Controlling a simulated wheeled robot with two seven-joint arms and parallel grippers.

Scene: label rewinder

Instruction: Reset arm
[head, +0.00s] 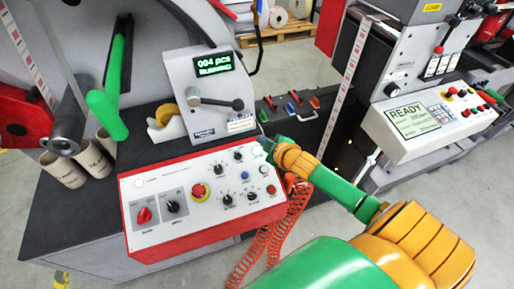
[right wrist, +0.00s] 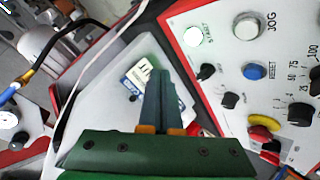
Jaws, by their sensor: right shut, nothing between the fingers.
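My right gripper (head: 268,147) is at the upper right edge of the white control panel (head: 190,184). In the right wrist view its fingers (right wrist: 157,75) are together and empty, just left of the panel and apart from the knobs. That view shows a green-lit START button (right wrist: 193,36), a white JOG button (right wrist: 246,27) and a blue RESET button (right wrist: 254,71). A grey counter box (head: 205,90) with a black-knobbed lever (head: 218,103) stands behind the panel. Its green display (head: 213,64) is lit. My left gripper is not in view.
A green rod (head: 108,113) sticks out at the left beside cardboard cores (head: 62,168). Red coiled cable (head: 275,240) hangs below my right arm. A second machine with a READY screen (head: 413,117) stands at right. Small coloured levers (head: 292,106) sit behind my gripper.

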